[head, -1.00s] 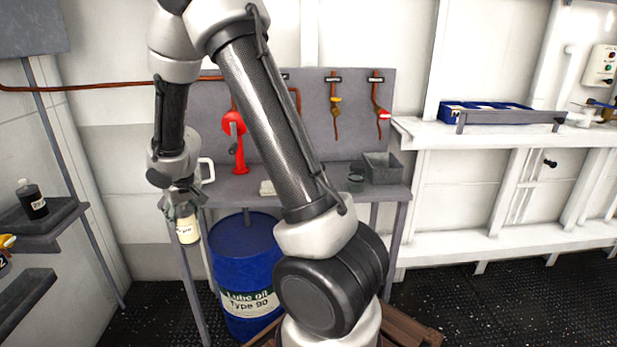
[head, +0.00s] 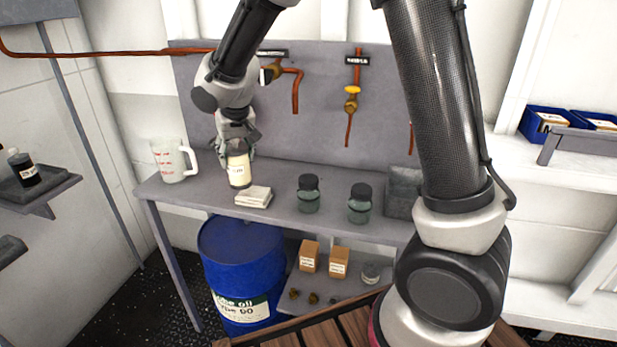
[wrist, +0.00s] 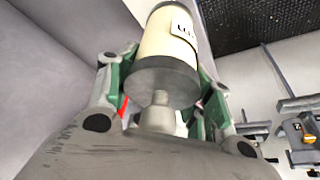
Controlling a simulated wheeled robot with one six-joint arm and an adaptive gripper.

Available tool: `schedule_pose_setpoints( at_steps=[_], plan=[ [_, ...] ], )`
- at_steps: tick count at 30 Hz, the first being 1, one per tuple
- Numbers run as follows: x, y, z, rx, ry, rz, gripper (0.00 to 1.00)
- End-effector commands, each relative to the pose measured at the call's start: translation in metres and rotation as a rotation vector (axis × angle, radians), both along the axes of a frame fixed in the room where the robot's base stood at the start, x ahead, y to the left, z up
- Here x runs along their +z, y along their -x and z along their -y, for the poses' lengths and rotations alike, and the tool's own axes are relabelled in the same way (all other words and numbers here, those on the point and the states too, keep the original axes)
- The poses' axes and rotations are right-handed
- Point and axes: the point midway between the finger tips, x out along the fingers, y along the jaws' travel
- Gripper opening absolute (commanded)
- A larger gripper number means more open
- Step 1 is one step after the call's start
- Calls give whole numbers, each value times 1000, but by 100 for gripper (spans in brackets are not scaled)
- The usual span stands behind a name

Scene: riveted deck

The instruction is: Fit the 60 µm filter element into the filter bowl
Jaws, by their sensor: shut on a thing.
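My gripper (head: 238,138) is shut on a cream cylindrical filter element (head: 239,172) with dark end caps and a white label. The element hangs upright just above the bench top, near the back left. In the wrist view the element (wrist: 170,45) sits between the green-and-grey fingers, its dark end cap toward the camera. The label is only partly visible, so I cannot read its rating. I cannot pick out the filter bowl for certain; a small clear vessel (head: 370,272) stands on the lower shelf.
The grey bench (head: 170,196) holds a measuring jug (head: 172,160) left of my gripper, a white pad stack (head: 253,197) just in front, two dark-lidded jars (head: 308,195) to the right, and a grey bin (head: 402,185). A blue drum (head: 240,265) stands below. Cartons (head: 310,256) sit on the lower shelf.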

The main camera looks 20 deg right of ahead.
Motion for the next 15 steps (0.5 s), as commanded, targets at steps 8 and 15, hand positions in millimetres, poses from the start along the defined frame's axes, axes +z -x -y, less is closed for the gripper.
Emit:
schedule_pose_setpoints(
  at_steps=[8,15],
  plan=[
    [3,5,39,-1,-2,1,23],
    [3,10,110,-4,-3,1,23]
  ],
)
